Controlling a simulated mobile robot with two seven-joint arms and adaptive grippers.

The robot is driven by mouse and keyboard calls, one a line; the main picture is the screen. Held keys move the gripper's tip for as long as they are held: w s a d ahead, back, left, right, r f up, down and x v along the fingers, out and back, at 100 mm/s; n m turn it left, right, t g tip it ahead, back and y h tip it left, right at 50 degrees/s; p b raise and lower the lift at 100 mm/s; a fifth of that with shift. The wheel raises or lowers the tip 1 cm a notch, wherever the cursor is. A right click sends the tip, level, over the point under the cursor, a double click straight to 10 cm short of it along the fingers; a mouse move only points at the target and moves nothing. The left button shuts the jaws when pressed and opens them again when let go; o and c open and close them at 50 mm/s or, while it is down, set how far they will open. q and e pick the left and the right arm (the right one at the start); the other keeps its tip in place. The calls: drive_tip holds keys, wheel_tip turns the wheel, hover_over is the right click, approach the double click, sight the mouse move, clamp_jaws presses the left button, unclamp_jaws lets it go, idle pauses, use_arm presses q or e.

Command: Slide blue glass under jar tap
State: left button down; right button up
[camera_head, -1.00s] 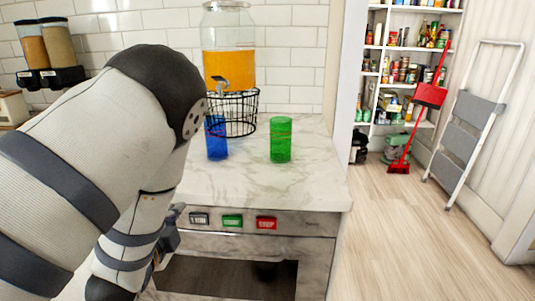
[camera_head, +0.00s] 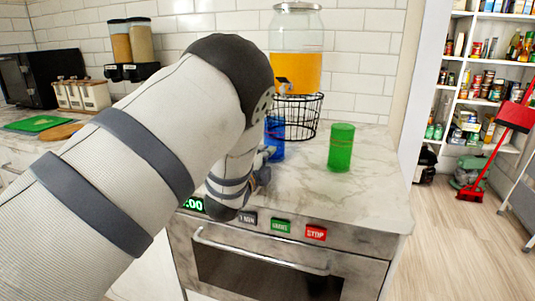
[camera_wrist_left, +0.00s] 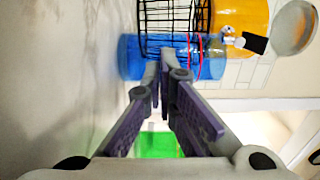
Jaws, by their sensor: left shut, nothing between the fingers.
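The blue glass (camera_head: 275,142) stands upright on the marble counter (camera_head: 310,190), in front of the wire stand. The jar (camera_head: 311,68) of orange drink sits on that stand, and its tap (camera_head: 283,86) faces forward, above and slightly right of the glass in the head view. My left gripper (camera_head: 267,165) is low by the near side of the glass, partly hidden by my arm. In the left wrist view its closed fingertips (camera_wrist_left: 165,72) overlap the side of the blue glass (camera_wrist_left: 135,57); contact cannot be told. My right gripper is out of view.
A green glass (camera_head: 341,148) stands to the right of the blue one. The wire stand (camera_head: 303,122) is close behind the blue glass. The counter's front right is bare. An oven with buttons (camera_head: 281,226) is below, and shelves (camera_head: 470,100) stand at the right.

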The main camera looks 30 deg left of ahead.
sight(275, 145)
use_arm(q)
drive_tip(key=shift+w, duration=0.35)
drive_tip(key=shift+w+a+f, duration=0.1)
drive_tip(key=shift+w, duration=0.2)
drive_tip(key=b+x, duration=0.1)
drive_tip(key=x, duration=0.3)
drive_tip(key=b+x, duration=0.1)
drive_tip(key=x, duration=0.1)
drive_tip(key=shift+w+a+f+b, duration=0.1)
drive_tip(key=shift+w+f+b, duration=0.15)
drive_tip(key=shift+f+b, duration=0.15)
drive_tip(key=shift+w+a+r, duration=0.1)
drive_tip(key=shift+w+r, duration=0.25)
drive_tip(key=shift+r, duration=0.2)
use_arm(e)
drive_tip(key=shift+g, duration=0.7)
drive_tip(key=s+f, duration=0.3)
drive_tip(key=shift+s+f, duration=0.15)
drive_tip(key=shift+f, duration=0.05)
